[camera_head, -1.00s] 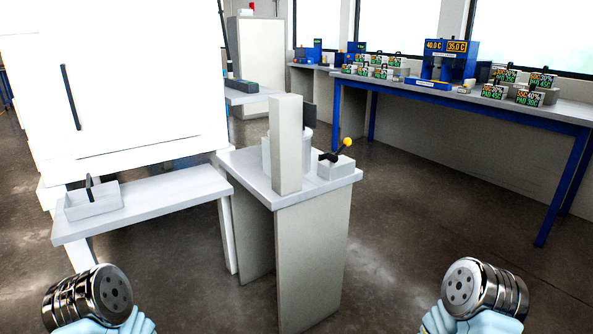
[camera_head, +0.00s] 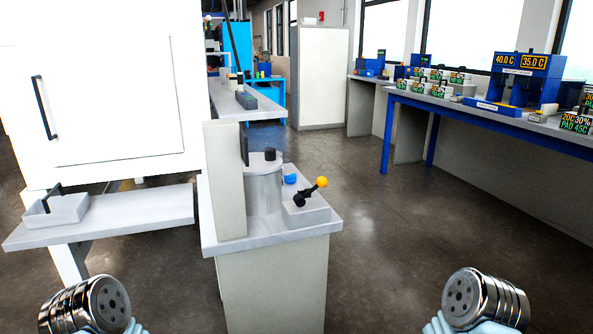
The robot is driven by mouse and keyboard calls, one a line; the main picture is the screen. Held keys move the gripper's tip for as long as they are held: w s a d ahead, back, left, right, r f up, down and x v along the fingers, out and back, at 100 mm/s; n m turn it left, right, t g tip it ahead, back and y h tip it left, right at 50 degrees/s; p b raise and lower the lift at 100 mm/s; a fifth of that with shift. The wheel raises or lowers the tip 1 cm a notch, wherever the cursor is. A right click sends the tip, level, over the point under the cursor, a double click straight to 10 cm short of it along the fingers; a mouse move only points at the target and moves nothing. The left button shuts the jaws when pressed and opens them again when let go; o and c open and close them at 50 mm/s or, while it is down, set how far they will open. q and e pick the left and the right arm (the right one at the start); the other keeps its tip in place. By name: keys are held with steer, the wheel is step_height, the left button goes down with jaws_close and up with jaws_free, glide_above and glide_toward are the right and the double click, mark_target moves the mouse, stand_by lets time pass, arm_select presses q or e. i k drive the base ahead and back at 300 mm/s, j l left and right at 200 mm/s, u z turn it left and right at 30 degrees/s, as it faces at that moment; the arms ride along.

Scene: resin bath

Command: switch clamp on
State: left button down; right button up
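A small grey box with a black lever ending in a yellow ball (camera_head: 321,182) stands at the front right of a pale pedestal table (camera_head: 285,238); it looks like the clamp switch. The lever leans up to the right. Behind it on the left is a grey cylinder (camera_head: 264,188) with a black knob on top, and a blue knob (camera_head: 290,179) shows beside it. Only metal rounded parts of my two arms show, at the lower left and lower right. Neither gripper's fingers are in view, and nothing of mine touches the lever.
A tall pale post (camera_head: 225,180) stands at the pedestal's left. A low shelf (camera_head: 150,211) with a grey tray (camera_head: 58,214) lies left, under a white cabinet (camera_head: 110,90). A blue-legged bench (camera_head: 480,112) with displays runs along the right. The floor between pedestal and bench is clear.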

mark_target(288, 178)
steer(key=l+u, duration=0.1)
steer(key=l, duration=0.15)
steer(key=i+l+u, duration=0.15)
steer(key=l+u, duration=0.15)
steer(key=u, duration=0.15)
steer(key=i+l+u, duration=0.1)
steer(key=l+u, duration=0.65)
steer(key=l, duration=2.15)
